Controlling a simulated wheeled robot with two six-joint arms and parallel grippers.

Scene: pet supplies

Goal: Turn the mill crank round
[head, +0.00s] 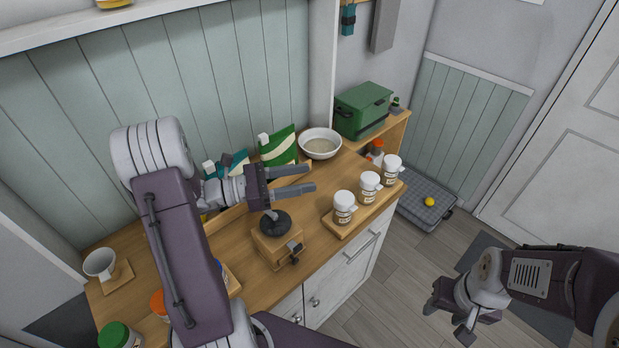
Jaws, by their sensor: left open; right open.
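The mill stands on the wooden counter (335,190), with a wooden block body (270,248) and a dark round top (276,224). A small pale piece rises from the top, just below my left gripper, whose body partly hides it. A dark fitting (294,252) sticks out at the block's front; I cannot tell whether it is the crank. My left gripper (311,178) is open, its two fingers pointing right above and behind the mill, with nothing between them. My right gripper (447,319) is open and empty, low over the floor at the right, away from the counter.
Three white jars (344,208) stand on a wooden board right of the mill. A white bowl (320,143), green-and-white bags (279,147) and a green box (362,109) are behind.

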